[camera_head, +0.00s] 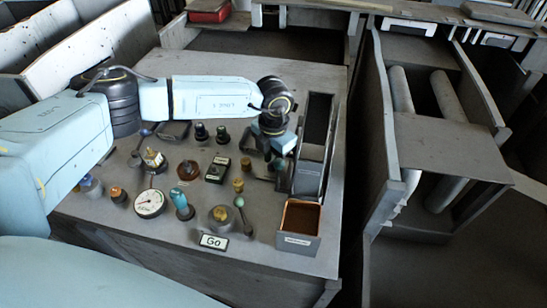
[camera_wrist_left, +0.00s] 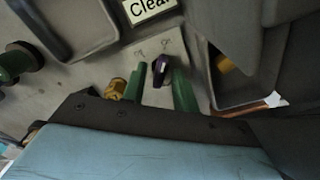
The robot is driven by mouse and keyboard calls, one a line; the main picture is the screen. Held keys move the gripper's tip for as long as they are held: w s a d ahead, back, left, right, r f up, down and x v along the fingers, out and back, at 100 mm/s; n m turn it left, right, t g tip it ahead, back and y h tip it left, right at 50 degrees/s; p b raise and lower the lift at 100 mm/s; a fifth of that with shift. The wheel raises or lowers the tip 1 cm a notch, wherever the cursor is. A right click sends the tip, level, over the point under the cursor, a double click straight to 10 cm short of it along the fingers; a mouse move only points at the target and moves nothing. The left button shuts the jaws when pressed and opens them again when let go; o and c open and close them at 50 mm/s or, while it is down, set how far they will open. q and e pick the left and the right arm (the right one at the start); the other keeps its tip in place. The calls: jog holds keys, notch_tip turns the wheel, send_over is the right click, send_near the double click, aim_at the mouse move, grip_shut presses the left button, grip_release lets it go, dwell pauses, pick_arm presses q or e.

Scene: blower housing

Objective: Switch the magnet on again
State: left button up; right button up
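A small dark purple knob (camera_wrist_left: 160,68) stands on the grey panel in the left wrist view, with two small faint markings beside it. I cannot tell which marking it points at. The two green fingers of my left gripper (camera_wrist_left: 159,90) stand apart on either side of the knob, with narrow gaps to it. In the head view my left gripper (camera_head: 273,152) points down near the right side of the panel, left of a tall grey holder (camera_head: 313,140). There the gripper and wrist hide the knob. No part is plainly marked as the magnet. My right gripper is not in view.
A "Clear" sign (camera_wrist_left: 149,8) lies close to the knob. A brass knob (camera_wrist_left: 116,88) is beside the left finger. The panel (camera_head: 140,240) carries several knobs, a round gauge (camera_head: 149,203), a "Go" sign (camera_head: 214,242) and an open brown-lined box (camera_head: 300,222).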

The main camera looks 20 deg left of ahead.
pick_arm(q)
jog(key=shift+r+p, duration=1.75)
jog(key=shift+r, duration=0.95)
